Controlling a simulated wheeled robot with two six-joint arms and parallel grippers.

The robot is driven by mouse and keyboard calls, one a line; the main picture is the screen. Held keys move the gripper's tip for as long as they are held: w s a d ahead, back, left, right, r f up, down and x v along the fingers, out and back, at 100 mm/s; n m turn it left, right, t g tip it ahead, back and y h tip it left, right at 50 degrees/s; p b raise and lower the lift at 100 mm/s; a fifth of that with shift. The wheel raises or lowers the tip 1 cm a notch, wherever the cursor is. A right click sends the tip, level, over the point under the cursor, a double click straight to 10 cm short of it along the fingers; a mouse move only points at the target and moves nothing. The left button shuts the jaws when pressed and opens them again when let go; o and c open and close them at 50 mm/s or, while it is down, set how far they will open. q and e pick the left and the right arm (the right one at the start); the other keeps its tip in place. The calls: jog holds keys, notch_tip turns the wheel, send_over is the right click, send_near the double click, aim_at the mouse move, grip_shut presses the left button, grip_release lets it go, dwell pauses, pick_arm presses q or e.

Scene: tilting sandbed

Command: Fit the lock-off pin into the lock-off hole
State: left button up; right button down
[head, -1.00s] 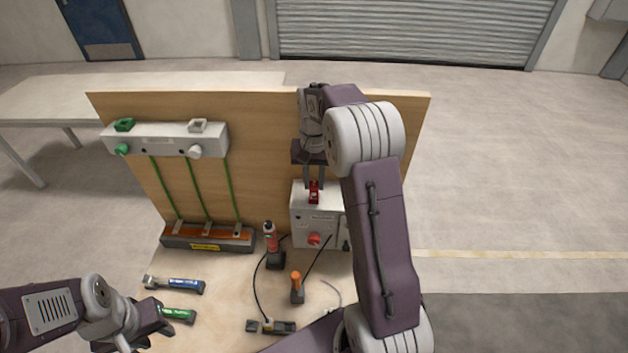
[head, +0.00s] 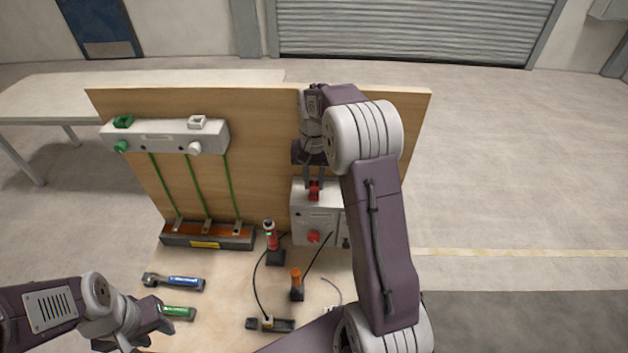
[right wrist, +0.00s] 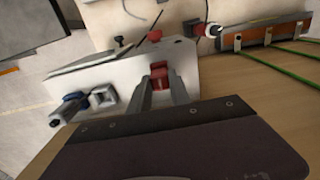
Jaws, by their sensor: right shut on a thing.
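My right gripper (head: 314,186) points down at the top of a grey box (head: 312,222) on the bench. It is shut on a red piece (head: 314,193), which I take to be the lock-off pin. The lock-off hole is not distinguishable; the pin and fingers cover that area, and I cannot tell how deep the pin sits. My left gripper (head: 158,328) is open and empty at the lower left.
The box front has a red knob (head: 313,236). A wooden board (head: 262,130) stands behind it, with a grey bar (head: 165,137) and green cords.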

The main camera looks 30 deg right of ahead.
jog(key=shift+f, duration=0.15)
jog(key=shift+f, duration=0.35)
jog(key=shift+f+b, duration=0.1)
jog(key=shift+b, duration=0.2)
jog(key=c, duration=1.1)
grip_release()
jog(key=o, duration=0.5)
jog(key=shift+c, duration=0.2)
